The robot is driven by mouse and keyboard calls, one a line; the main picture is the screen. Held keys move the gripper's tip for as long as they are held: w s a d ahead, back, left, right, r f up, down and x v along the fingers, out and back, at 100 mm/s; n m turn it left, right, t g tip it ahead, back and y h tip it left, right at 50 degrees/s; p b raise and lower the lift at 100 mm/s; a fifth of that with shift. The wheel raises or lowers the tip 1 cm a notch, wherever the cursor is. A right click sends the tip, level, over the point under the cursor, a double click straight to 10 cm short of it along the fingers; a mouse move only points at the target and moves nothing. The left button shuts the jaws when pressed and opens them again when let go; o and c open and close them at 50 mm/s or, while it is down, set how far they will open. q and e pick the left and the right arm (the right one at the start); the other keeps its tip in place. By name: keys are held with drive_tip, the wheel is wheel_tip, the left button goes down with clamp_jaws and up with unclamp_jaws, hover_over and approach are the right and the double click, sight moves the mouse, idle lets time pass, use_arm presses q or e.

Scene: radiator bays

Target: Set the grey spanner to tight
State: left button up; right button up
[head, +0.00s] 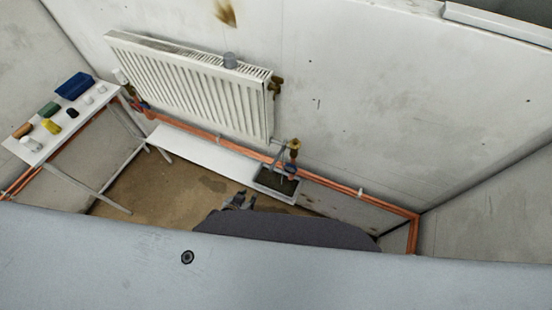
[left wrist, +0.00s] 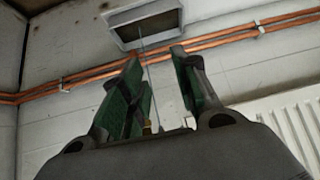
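The grey spanner (head: 280,157) looks like a thin bar slanting down from the brass valve (head: 294,146) on the copper pipe, above the grey tray. A thin grey bar, likely the spanner (left wrist: 152,75), also shows in the left wrist view between the fingers. My left gripper (head: 240,201) is low in front of the white shelf, to the left of the tray. In the left wrist view my left gripper (left wrist: 160,75) has its green-padded fingers apart, and I see no contact with the bar. The spanner's jaw is too small to make out. My right gripper is out of view.
The tray (head: 291,191) ends the white shelf (head: 205,150). A table (head: 75,125) with small items stands left.

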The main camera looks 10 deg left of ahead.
sight(275, 160)
use_arm(q)
drive_tip(key=d+r+t+h, duration=0.1)
drive_tip(key=d+r+t, duration=0.1)
drive_tip(key=r, duration=0.5)
drive_tip(key=w+d+r+t+h, duration=0.1)
drive_tip(key=d+r+t, duration=0.1)
drive_tip(key=r, duration=0.5)
drive_tip(key=shift+w+d+m+t, duration=0.2)
drive_tip(key=shift+d+m+t, duration=0.15)
drive_tip(key=shift+d, duration=0.45)
drive_tip(key=shift+w, duration=0.1)
drive_tip(key=shift+p+x, duration=1)
drive_tip(key=shift+x, duration=5.8)
drive_tip(key=shift+d, duration=0.2)
drive_tip(key=shift+c, duration=0.4)
clamp_jaws()
